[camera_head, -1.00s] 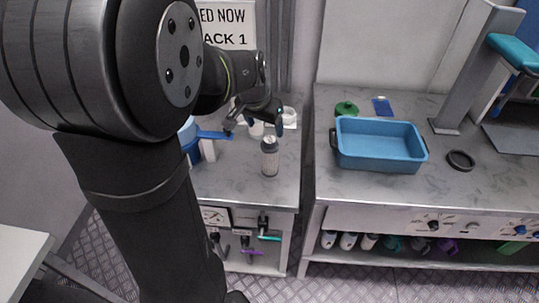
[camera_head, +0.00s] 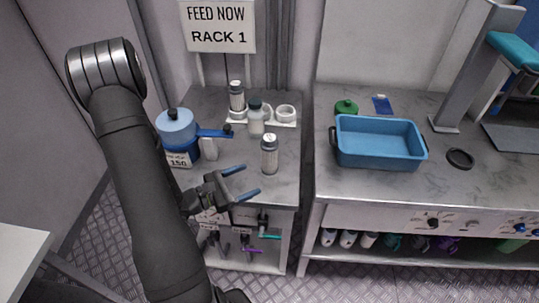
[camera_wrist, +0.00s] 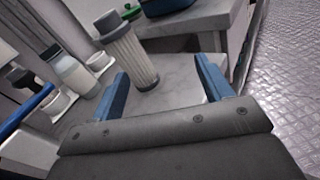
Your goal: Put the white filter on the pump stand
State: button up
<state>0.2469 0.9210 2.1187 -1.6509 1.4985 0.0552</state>
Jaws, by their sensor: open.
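A white filter (camera_head: 269,157) with a grey cap stands upright on the left counter; its pleated side shows large in the wrist view (camera_wrist: 131,57). Behind it is a white stand with round holders (camera_head: 285,114), and I cannot tell whether this is the pump stand. My gripper (camera_head: 243,182) is open and empty, with blue fingers, in front and left of the filter. In the wrist view the filter is beyond the fingers (camera_wrist: 162,70), apart from them.
A grey-capped bottle (camera_head: 256,120) stands at the stand's middle. A blue jug-like container (camera_head: 177,128) with a blue handle is left of the filter. A blue tray (camera_head: 378,145) occupies the right counter, across a gap. The counter right of the filter is clear.

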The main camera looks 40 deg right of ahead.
jog(key=w+n+t, duration=0.1)
jog(key=a+n+t, duration=0.1)
jog(key=n, duration=0.1)
jog(key=w+a+f+n+t+h, duration=0.1)
jog(key=shift+w+a+t, duration=0.15)
jog(key=shift+w+t, duration=0.15)
jog(key=shift+t, duration=0.1)
send_near(277, 141)
jog(key=d+f, duration=0.3)
jog(key=w+d+f, duration=0.1)
jog(key=f, duration=0.1)
jog(key=shift+d+f, duration=0.15)
jog(key=shift+n, duration=0.3)
jog(key=shift+w+d+f, duration=0.1)
jog(key=shift+w+d, duration=0.05)
jog(key=shift+d, duration=1.2)
jog(key=shift+w+d+f, duration=0.15)
jog(key=shift+w+d, duration=0.05)
jog(key=shift+d, duration=1.15)
jog(key=c, duration=1.2)
jog(key=shift+o, duration=0.2)
jog(key=shift+r, duration=0.2)
